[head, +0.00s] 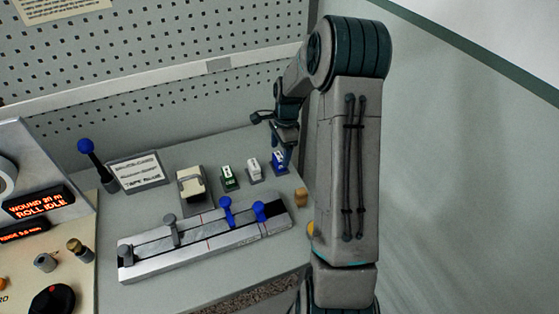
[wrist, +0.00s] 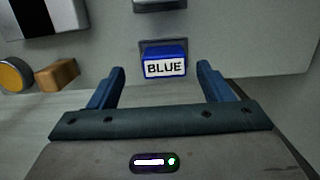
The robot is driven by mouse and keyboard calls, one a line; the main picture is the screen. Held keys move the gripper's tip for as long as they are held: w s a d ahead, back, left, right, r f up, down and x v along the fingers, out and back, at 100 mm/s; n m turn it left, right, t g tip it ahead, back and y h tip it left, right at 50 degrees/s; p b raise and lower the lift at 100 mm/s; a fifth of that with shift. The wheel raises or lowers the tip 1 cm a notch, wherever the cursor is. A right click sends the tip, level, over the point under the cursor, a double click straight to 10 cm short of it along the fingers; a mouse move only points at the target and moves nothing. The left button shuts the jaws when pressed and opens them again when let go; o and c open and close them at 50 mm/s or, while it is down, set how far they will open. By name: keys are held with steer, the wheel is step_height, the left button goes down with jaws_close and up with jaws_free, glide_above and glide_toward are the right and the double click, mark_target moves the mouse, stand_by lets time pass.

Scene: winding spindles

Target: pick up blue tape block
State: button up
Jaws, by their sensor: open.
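The blue tape block (wrist: 165,63) carries a white label reading BLUE in the wrist view. It sits on a small grey stand, ahead of my gripper (wrist: 161,82) and between the lines of its two fingers. My gripper is open with nothing between the fingers. In the head view the blue tape block (head: 279,160) stands at the right end of a row of blocks. My gripper (head: 284,142) is just above and beside it there, and my arm hides part of that area.
A white block (head: 254,169) and a green block (head: 229,178) stand left of the blue one. A metal rail (head: 205,240) with blue and grey knobs lies in front. A small wooden block (head: 300,197) is nearby. A pegboard wall (head: 180,60) rises behind.

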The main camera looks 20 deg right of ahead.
mark_target(279, 156)
steer(key=shift+w+a+f+p, duration=0.15)
steer(key=shift+f+p, duration=0.4)
steer(key=shift+f, duration=0.9)
steer(key=shift+w+a+f+p, duration=0.15)
steer(key=shift+f+p, duration=0.35)
steer(key=shift+f, duration=0.95)
steer(key=shift+d, duration=0.1)
steer(key=c, duration=1.1)
